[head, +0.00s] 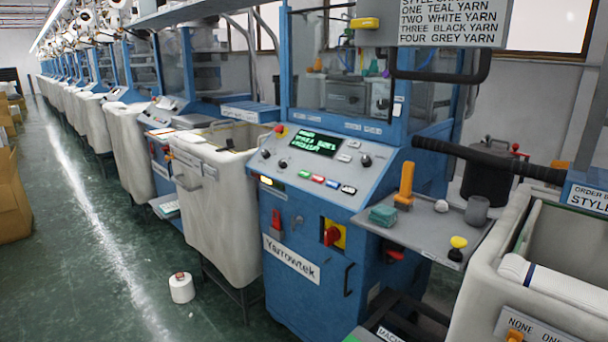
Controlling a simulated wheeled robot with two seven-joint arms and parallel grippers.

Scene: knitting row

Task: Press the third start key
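The nearest blue knitting machine (300,250) has a sloped grey control panel (285,184) with a lit green-text display (315,143). Below the display is a row of keys: a green key (304,174), a red key (318,179), a blue key (333,184) and a black-and-white key (349,189). Their lettering is too small to read. A second machine's panel (166,112) stands farther back to the left, and more panels beyond it are too small to make out. Neither of my grippers is in view.
Cream bins (215,205) stand between machines.

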